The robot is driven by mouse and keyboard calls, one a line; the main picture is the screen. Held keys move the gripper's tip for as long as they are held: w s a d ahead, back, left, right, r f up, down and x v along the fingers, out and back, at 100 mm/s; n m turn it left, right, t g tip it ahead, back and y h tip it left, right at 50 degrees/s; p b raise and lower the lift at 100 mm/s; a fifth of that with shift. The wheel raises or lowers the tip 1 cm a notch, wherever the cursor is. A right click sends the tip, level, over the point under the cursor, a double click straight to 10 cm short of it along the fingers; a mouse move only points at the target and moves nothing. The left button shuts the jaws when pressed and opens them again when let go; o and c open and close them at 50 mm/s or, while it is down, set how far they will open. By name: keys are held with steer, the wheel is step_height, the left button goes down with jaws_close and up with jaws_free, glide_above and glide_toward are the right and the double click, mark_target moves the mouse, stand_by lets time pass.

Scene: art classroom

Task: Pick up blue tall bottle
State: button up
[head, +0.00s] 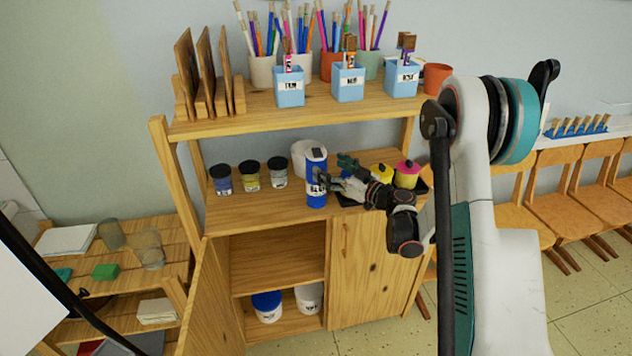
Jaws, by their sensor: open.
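The blue tall bottle (316,190) stands upright on the middle shelf of the wooden cabinet in the head view. My gripper (326,180) reaches in from the right at the height of the label. It is open, with its fingers at the bottle's right side and partly in front of it. I cannot tell whether the fingers touch the bottle. Part of the bottle's right edge is hidden by the fingers.
A white container (299,155) stands just behind the bottle. Several small paint jars (250,176) are to its left. Yellow and pink pots (407,174) stand right, behind my wrist. The upper shelf (245,117) above holds brush cups. The lower left cabinet door (210,305) hangs open.

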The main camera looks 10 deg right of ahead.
mark_target(317, 161)
steer(key=b+x, duration=0.1)
steer(key=x, duration=0.4)
steer(key=shift+s+a+b, duration=0.1)
steer(key=shift+a+b, duration=0.15)
steer(key=shift+b, duration=0.05)
steer(key=shift+w+a, duration=0.1)
steer(key=shift+w, duration=0.15)
jaws_close()
